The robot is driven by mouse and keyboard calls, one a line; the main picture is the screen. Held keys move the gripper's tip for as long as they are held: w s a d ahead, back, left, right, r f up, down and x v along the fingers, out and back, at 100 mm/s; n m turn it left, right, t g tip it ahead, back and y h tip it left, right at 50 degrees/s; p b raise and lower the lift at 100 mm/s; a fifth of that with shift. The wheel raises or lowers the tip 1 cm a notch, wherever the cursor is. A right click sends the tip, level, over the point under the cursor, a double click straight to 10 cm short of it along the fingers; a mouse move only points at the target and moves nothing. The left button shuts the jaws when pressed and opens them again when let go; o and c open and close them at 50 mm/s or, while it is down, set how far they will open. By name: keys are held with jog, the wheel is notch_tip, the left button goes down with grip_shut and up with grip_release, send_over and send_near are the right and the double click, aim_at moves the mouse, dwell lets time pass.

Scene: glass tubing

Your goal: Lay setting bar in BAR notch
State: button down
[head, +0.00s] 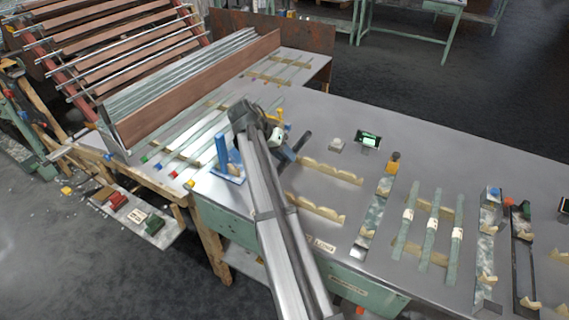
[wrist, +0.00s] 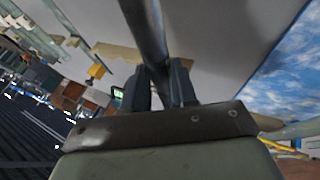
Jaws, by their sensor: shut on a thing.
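My gripper (head: 288,152) is over the left part of the grey bench, at the end of my arm. In the wrist view its two dark fingers (wrist: 160,88) are shut on a round dark grey bar, which I take to be the setting bar (wrist: 146,32). The bar runs up out of the wrist picture. In the head view a short dark end of it (head: 302,141) shows beside the fingers; my arm hides the rest. Two pale notched wooden rails, one farther back (head: 331,172) and one nearer (head: 315,207), lie right of my gripper. I cannot tell which notch is marked BAR.
A blue stand (head: 228,160) is close left of my arm. A small green-screened device (head: 368,139) and a pale block (head: 336,145) stand behind the rails. Several marbled strips (head: 430,225) lie on rails to the right.

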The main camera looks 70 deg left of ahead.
aim_at(284, 163)
jog(key=shift+f, duration=1.75)
jog(key=shift+f, duration=0.6)
jog(key=c, duration=0.9)
grip_release()
jog(key=shift+r, duration=0.45)
jog(key=v, duration=1.2)
jog(key=shift+r, duration=0.2)
jog(key=shift+w, duration=0.15)
